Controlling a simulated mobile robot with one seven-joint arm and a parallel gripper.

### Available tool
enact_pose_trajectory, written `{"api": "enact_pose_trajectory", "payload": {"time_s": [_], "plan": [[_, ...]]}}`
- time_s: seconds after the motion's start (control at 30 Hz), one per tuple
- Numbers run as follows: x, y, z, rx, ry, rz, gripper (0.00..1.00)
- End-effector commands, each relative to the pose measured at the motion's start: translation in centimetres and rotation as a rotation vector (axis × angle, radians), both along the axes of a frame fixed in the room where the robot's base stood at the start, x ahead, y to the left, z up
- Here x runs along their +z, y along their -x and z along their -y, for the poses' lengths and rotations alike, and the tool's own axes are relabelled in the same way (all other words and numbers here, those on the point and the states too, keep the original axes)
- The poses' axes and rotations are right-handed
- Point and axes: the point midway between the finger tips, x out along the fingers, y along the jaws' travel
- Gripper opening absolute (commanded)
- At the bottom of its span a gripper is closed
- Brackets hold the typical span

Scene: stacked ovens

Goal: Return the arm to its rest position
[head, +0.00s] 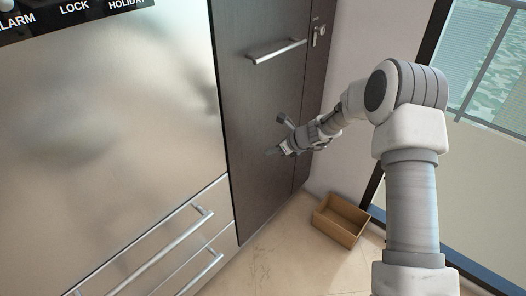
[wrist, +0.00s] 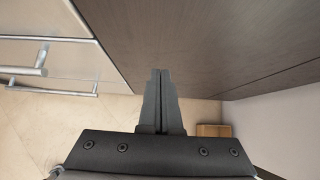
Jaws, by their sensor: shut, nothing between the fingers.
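My arm reaches out from the lower right in the head view, bent at the elbow. My gripper (head: 272,151) is in front of the dark brown cabinet door (head: 262,100). In the wrist view my gripper (wrist: 160,72) has its two dark fingers pressed together, with nothing between them. The dark cabinet front (wrist: 200,40) lies beyond the fingertips. I cannot tell how wide the gap to it is.
A steel appliance (head: 110,120) with drawers and bar handles (head: 175,240) stands left. The cabinet door has a bar handle (head: 277,51). An open cardboard box (head: 341,221) sits on the tiled floor (head: 285,250). A window (head: 490,60) is at the right.

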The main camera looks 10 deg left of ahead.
Motion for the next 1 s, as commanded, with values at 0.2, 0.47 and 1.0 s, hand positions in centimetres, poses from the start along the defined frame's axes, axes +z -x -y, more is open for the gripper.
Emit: {"api": "enact_pose_trajectory", "payload": {"time_s": [0.2, 0.47, 1.0], "plan": [[3.3, 1.8, 2.8, -0.002, 0.001, -0.002, 0.0], [4.6, 2.7, 3.9, 0.0, 0.001, -0.002, 0.0], [15.5, 9.1, 5.4, 0.446, 0.293, 0.305, 0.0]]}}
